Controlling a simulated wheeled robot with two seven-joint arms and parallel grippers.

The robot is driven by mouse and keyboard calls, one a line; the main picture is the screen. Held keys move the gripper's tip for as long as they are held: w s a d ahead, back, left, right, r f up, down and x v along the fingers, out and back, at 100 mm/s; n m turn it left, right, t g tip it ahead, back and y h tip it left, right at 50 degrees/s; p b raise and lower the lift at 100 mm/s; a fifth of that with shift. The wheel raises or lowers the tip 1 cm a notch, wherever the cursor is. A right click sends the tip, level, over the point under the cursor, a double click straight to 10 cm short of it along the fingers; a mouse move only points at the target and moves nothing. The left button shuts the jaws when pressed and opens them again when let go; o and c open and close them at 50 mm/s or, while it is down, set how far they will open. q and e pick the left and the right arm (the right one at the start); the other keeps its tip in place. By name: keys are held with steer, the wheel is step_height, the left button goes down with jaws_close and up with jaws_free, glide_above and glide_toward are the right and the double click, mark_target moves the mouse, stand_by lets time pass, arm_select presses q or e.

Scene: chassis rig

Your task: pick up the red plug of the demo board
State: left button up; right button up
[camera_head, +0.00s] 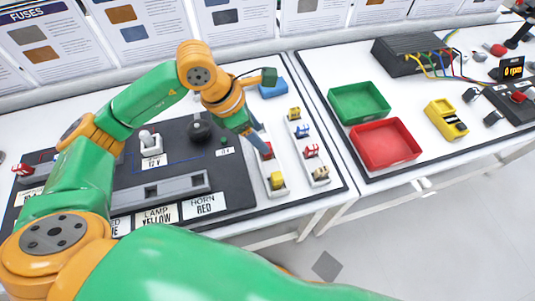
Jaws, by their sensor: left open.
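The dark demo board (235,187) lies on the left table, with labels such as "12 V", "LAMP YELLOW" and "HORN RED". A small red piece (267,152), which looks like the red plug, sits in a white strip at the board's right side. My left gripper (257,138) is open and points down right at this red piece, partly covering it. I cannot tell whether the fingers touch it. A yellow piece (277,181) sits nearer in the same strip. Another red piece (22,169) is at the board's far left. My right gripper is out of view.
A second white strip beside it holds yellow, blue, red (312,150) and tan pieces. A blue block (273,89) lies behind. On the right table are a green tray (358,88), a red tray (417,157) and a yellow meter (446,119). A gap separates the tables.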

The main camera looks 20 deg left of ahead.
mark_target(269, 145)
arm_select(q)
steer(key=p+x, duration=0.1)
steer(key=x, duration=0.5)
steer(key=shift+d, duration=0.2)
jaws_close()
